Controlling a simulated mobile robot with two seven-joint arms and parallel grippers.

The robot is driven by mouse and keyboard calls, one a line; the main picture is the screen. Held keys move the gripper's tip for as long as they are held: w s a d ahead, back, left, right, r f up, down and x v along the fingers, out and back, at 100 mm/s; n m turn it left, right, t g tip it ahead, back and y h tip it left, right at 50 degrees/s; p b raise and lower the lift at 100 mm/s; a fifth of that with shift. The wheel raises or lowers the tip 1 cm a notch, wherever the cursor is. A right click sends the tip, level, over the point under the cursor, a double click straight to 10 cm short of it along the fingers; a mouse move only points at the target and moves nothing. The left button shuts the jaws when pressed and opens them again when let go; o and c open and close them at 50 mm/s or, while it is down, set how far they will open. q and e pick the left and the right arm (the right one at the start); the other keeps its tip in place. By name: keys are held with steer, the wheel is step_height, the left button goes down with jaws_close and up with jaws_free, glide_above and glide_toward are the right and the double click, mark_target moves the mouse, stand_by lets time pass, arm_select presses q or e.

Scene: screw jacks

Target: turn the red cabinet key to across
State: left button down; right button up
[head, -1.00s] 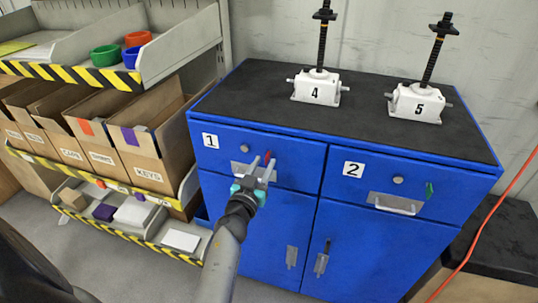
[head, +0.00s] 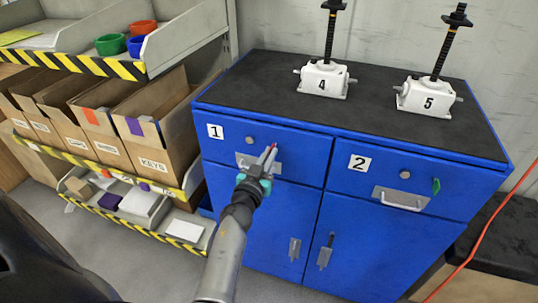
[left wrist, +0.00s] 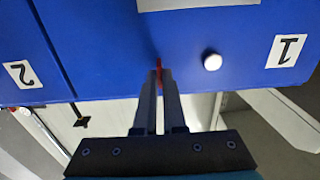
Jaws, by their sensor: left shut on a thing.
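The red key (head: 275,148) is in the front of drawer 1 of the blue cabinet (head: 258,204). My left gripper (head: 269,156) is at the drawer front, its two fingers closed together on the key. In the left wrist view the red key (left wrist: 159,70) shows between the fingertips (left wrist: 159,80), which cover part of it. How far the key is turned is hard to tell, as the fingers hide much of it. My right gripper does not show.
A round knob (head: 249,139) and a metal handle (head: 243,160) sit beside the key. Drawer 2 carries a green key (head: 436,186). White screw jacks 4 (head: 323,78) and 5 (head: 427,97) stand on the cabinet top. A shelf with cardboard boxes (head: 153,143) is on the left.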

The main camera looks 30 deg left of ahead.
arm_select(q)
steer(key=shift+m, duration=0.4)
steer(key=shift+w+d+f+m+b, duration=0.1)
steer(key=shift+m+b, duration=0.5)
steer(key=shift+m, duration=3.7)
steer(key=shift+d+m+b, duration=0.1)
steer(key=shift+m+b, duration=0.45)
steer(key=shift+m, duration=3.75)
steer(key=c, duration=1)
jaws_free()
